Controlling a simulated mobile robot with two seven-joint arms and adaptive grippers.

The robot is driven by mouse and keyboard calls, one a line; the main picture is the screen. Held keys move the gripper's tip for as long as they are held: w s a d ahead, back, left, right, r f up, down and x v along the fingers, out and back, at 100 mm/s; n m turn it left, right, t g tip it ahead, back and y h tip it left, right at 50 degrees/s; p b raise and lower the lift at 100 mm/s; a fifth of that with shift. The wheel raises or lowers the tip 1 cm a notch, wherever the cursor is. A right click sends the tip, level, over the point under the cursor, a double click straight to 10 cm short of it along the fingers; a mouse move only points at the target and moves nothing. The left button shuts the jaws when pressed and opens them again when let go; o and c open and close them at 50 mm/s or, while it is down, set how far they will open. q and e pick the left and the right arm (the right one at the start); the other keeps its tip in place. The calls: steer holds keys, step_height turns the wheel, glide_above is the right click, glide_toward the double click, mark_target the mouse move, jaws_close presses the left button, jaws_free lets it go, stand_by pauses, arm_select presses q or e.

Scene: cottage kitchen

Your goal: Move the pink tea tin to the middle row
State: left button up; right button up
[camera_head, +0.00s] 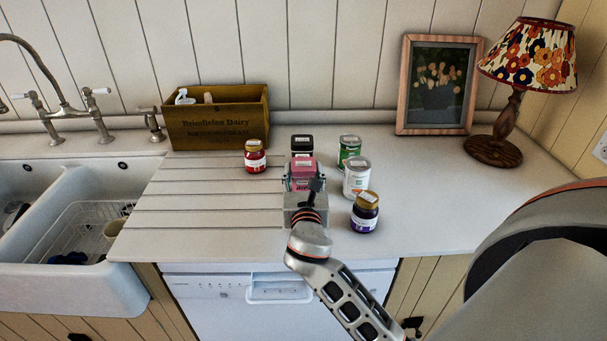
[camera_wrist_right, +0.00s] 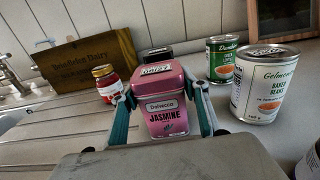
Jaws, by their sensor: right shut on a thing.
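The pink tea tin (camera_head: 301,168) reads "Jasmine" in the right wrist view (camera_wrist_right: 164,104). My right gripper (camera_head: 303,185) is shut on it, one finger on each side, and the tin looks upright. I cannot tell whether its base touches the counter. A black-lidded tin (camera_head: 302,145) stands just behind it. A red jar (camera_head: 255,157) is to its left. To its right are a green can (camera_head: 349,149), a white baked beans can (camera_head: 356,178) and a purple jar with a gold lid (camera_head: 364,213). My left gripper is out of view.
A wooden dairy crate (camera_head: 217,122) stands against the back wall. A framed picture (camera_head: 437,85) and a lamp (camera_head: 507,110) are at the back right. The sink (camera_head: 70,215) is at the left.

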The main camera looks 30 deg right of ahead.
steer(key=shift+r, duration=0.1)
steer(key=o, duration=1.2)
steer(key=shift+f, duration=0.2)
steer(key=shift+o, duration=0.4)
